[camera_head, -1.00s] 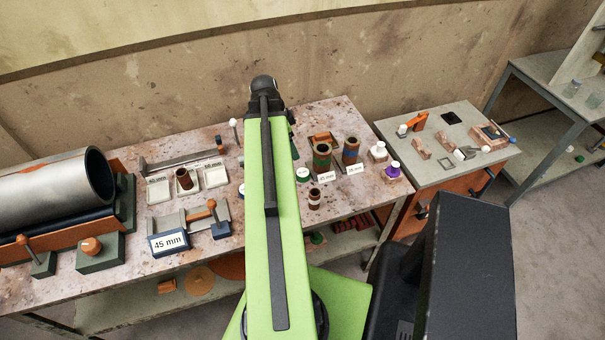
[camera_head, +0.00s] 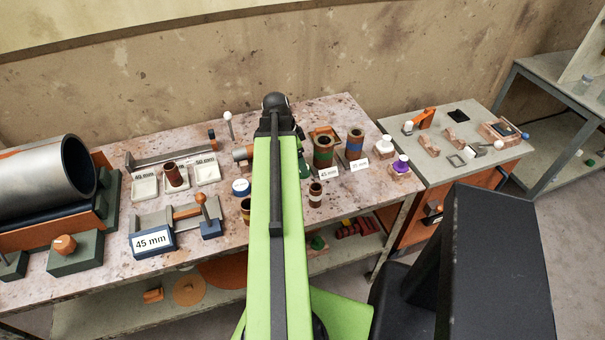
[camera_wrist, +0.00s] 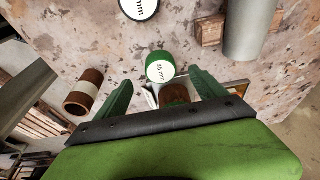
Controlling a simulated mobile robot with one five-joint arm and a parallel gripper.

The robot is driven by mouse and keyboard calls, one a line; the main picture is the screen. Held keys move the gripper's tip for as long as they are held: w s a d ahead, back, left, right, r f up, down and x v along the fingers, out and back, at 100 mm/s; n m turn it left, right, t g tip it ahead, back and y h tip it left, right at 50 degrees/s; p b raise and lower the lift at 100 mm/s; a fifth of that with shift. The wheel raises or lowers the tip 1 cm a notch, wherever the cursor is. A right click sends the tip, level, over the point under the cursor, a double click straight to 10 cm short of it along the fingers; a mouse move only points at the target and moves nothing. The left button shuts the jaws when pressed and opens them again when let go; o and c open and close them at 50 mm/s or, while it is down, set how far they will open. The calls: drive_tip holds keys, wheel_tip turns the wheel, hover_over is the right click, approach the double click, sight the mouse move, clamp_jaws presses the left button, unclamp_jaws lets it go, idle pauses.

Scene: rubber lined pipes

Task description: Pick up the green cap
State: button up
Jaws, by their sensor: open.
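The green cap (camera_wrist: 160,67) has a white face marked 45 mm. It stands on the stained tabletop in the wrist view, just ahead of my gripper (camera_wrist: 161,79). The two green fingers are spread apart, with the cap centred ahead of the gap and nothing gripped. A brown tube (camera_wrist: 174,94) beside a white label card shows between the fingers, nearer the palm. In the head view my green arm reaches over the table and mostly hides the gripper and the cap.
A blue-rimmed white cap (camera_wrist: 138,7) is farther off. A wooden block (camera_wrist: 209,30) and grey cylinder (camera_wrist: 249,30) are upper right. In the head view, banded tubes (camera_head: 323,155) stand right of my arm.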

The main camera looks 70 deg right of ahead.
drive_tip(key=b+x, duration=0.3)
drive_tip(key=x, duration=0.1)
drive_tip(key=shift+w+f, duration=0.1)
drive_tip(key=shift+f, duration=0.1)
drive_tip(key=shift+r, duration=0.2)
drive_tip(key=c, duration=1.4)
